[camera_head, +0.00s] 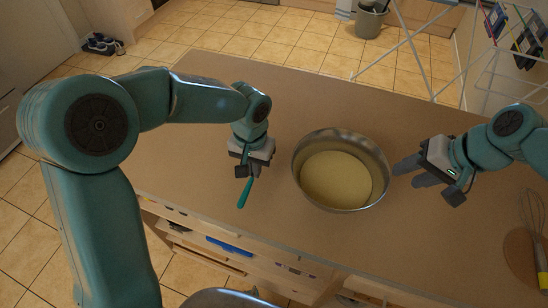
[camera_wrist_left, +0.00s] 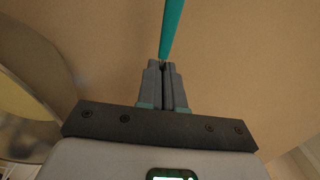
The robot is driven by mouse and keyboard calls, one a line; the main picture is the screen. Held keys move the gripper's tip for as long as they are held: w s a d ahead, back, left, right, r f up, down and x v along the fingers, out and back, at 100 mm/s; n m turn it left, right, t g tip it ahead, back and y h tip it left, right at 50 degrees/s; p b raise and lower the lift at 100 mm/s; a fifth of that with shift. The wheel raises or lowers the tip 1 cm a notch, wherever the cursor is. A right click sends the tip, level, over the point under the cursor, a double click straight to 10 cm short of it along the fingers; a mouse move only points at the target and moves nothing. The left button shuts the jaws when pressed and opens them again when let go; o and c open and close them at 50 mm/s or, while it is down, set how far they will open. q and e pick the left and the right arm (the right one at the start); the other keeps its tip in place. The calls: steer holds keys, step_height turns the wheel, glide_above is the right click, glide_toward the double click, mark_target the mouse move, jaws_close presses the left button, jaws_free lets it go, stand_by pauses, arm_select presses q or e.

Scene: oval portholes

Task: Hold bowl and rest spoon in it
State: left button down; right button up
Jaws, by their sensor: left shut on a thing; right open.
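A metal bowl (camera_head: 299,165) with a pale yellow inside stands upright on the brown counter. My left gripper (camera_head: 246,172) is to the left of the bowl, shut on a thin teal spoon (camera_head: 243,195). The spoon points toward the counter's front edge. In the left wrist view the teal spoon (camera_wrist_left: 173,28) runs up from between the closed fingertips (camera_wrist_left: 167,68), and the bowl (camera_wrist_left: 25,110) is partly seen at the left. My right gripper (camera_head: 408,173) is open and empty at the bowl's right side. I cannot tell if its fingers touch the rim.
A whisk (camera_head: 533,220) lies by a round brown mat (camera_head: 520,255) at the counter's right end. Open drawers (camera_head: 245,262) are below the front edge. A white drying rack (camera_head: 450,50) stands behind. The counter (camera_head: 300,95) behind the bowl is clear.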

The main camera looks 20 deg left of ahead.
mark_target(375, 186)
arm_select(q)
steer(key=w+d+r+n, duration=0.25)
steer(key=w+r, duration=0.25)
steer(key=r, duration=0.5)
arm_select(e)
steer(key=shift+a+f, duration=0.35)
steer(key=shift+f, duration=0.15)
steer(key=x, duration=1)
steer(key=shift+w+f, duration=0.15)
steer(key=shift+f, duration=0.3)
steer(key=shift+a, duration=0.1)
steer(key=shift+c, duration=0.5)
arm_select(q)
steer(key=w+d+r+m, duration=0.1)
steer(key=d+r, duration=0.5)
steer(key=d, duration=1.1)
steer(key=shift+m, duration=0.85)
arm_select(e)
jaws_close()
